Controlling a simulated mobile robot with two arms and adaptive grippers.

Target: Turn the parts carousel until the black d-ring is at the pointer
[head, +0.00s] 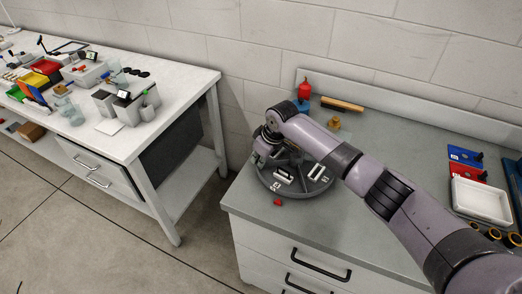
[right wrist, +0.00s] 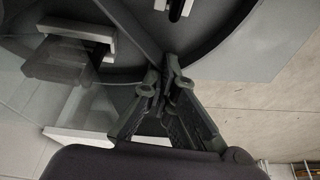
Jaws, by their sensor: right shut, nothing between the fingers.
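The parts carousel (head: 292,188) is a round dark grey tray with dividers, on the grey bench top at the corner. A small red pointer (head: 278,202) lies at its front rim. White blocks (head: 284,175) sit in its front compartments, some bearing dark parts too small to identify. My right gripper (head: 262,158) is over the carousel's left side, partly hidden by its own wrist. In the right wrist view the fingers (right wrist: 165,92) are shut and empty, beside a divider and the rim. A black part (right wrist: 177,9) on a white block may be the d-ring; I cannot tell. My left gripper is out of view.
A white tray (head: 482,201) lies at the right. A separate white table (head: 150,135) stands left across a gap. Bench top in front of the carousel is clear.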

